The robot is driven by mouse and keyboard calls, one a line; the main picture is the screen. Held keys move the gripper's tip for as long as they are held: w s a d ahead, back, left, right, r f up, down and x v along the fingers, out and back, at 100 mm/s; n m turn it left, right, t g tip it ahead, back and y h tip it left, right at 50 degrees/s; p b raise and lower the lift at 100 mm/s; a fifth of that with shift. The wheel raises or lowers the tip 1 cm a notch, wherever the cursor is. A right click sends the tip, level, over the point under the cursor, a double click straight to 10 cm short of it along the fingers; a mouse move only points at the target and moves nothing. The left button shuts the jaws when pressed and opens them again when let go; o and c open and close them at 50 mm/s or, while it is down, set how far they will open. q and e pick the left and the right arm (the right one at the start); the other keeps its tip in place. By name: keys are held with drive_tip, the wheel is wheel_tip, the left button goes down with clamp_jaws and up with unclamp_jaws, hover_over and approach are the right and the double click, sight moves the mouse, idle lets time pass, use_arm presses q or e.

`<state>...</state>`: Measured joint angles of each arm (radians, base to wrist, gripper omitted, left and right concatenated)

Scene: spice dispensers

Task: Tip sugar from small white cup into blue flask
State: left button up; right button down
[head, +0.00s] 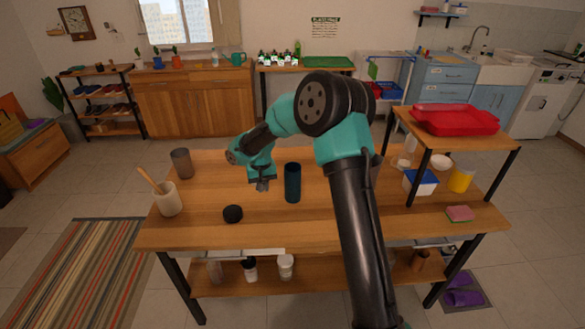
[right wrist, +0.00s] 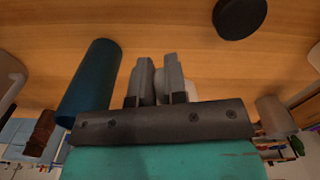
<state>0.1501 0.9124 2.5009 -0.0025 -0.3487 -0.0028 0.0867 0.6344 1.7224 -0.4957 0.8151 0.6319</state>
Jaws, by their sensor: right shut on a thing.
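The blue flask (head: 292,184) stands upright on the wooden table, just right of my right gripper (head: 262,186) in the head view. The flask also shows large at the left of the right wrist view (right wrist: 92,88), apart from the fingers. My right gripper (right wrist: 158,72) is shut on a pale object, which looks like the small white cup (right wrist: 187,88). Only a bit of the cup shows beside and between the fingers; its tilt and contents are hidden. In the head view the cup cannot be made out. My left gripper is in neither view.
A black round lid (head: 232,213) lies front left of the flask. A beige holder with a wooden spoon (head: 168,200) and a grey-brown cup (head: 181,162) stand at left. A raised shelf with a red tray (head: 455,119), a yellow cup (head: 461,178) and a sponge (head: 460,213) are at right.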

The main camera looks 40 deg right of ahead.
drive_tip(key=w+m, duration=0.1)
drive_tip(key=w+r+m, duration=0.1)
drive_tip(key=m, duration=0.1)
drive_tip(key=w+d+r+m, duration=0.1)
drive_tip(key=m, duration=0.1)
drive_tip(key=shift+r, duration=0.25)
drive_tip(key=shift+s+d, duration=0.1)
